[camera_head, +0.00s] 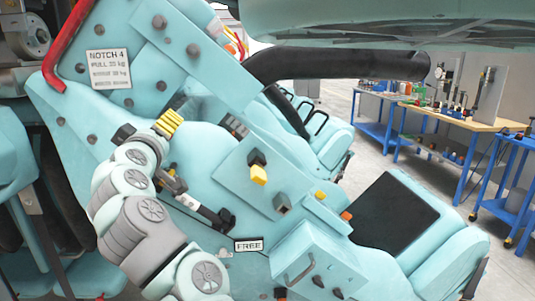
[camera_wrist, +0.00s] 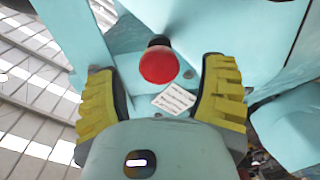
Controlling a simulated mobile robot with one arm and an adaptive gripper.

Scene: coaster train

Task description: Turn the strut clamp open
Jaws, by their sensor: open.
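My gripper (camera_head: 169,123) is in front of the teal car's side, left of centre in the head view, with its yellow pads towards the upper right. In the wrist view my gripper (camera_wrist: 158,90) is open, with nothing held between the pads. A round red end (camera_wrist: 159,63) shows beyond the gap, beside a white label (camera_wrist: 174,99). In the head view a red bar (camera_head: 66,45) is at the upper left. A yellow-tipped black block (camera_head: 258,170) sits right of my gripper. A sign reading FREE (camera_head: 249,245) is lower down. I cannot tell which part is the strut clamp.
A plate reading NOTCH 4 (camera_head: 109,69) is on the teal panel above my gripper. A thick black bar (camera_head: 335,65) crosses at the top. Seats (camera_head: 435,235) are at the right. Blue-legged workbenches (camera_head: 460,119) stand behind, with open floor before them.

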